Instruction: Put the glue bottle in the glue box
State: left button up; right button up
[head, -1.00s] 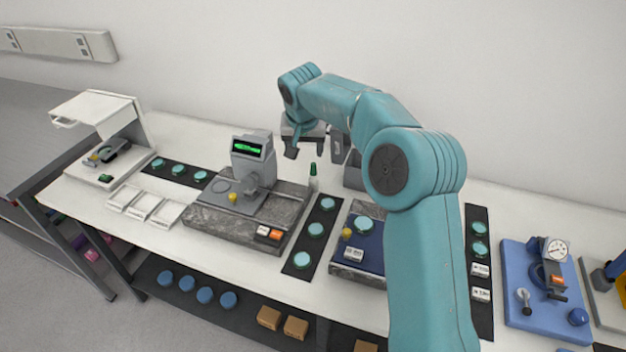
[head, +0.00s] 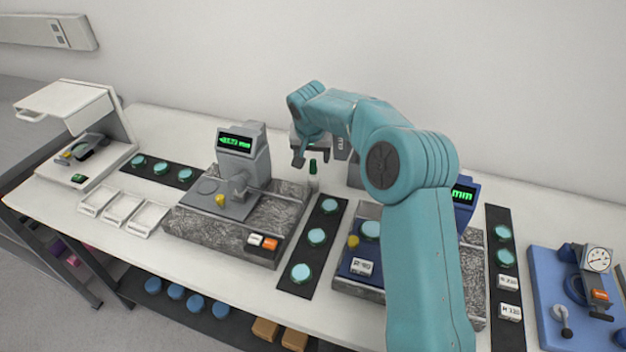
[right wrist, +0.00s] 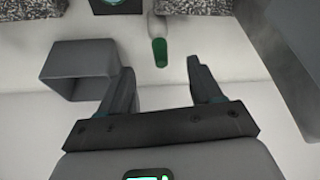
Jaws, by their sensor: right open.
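The glue bottle (head: 313,181) is white with a green cap and stands upright on the bench behind the dark strip of discs. It also shows in the right wrist view (right wrist: 159,48), its green cap towards the gripper. My right gripper (head: 311,158) is open and empty, just above and behind the bottle's cap. In the right wrist view the bottle lies beyond and between the open fingertips (right wrist: 160,74), apart from them. A grey open box (right wrist: 82,72), likely the glue box, is left of the fingers there; in the head view my arm mostly hides it (head: 353,176). My left gripper is not in view.
A grey gauge with a green display (head: 240,160) stands on a granite block left of the bottle. A second granite station (head: 358,282) is to the right, partly behind my arm. White trays (head: 118,210) lie at the left. The back wall is close behind.

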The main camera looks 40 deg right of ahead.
aim_at(313, 168)
jog(key=x, duration=0.3)
jog(key=shift+f, duration=0.2)
jog(key=shift+s+f+p, duration=0.1)
jog(key=shift+f+p, duration=0.1)
jog(key=shift+p, duration=0.2)
jog(key=p+x, duration=0.1)
jog(key=x, duration=0.3)
jog(key=shift+f+p, duration=0.1)
jog(key=shift+p, duration=0.25)
jog(key=shift+d+f, duration=0.1)
jog(key=shift+f, duration=0.35)
jog(key=c, duration=1)
jog(key=shift+c, duration=0.7)
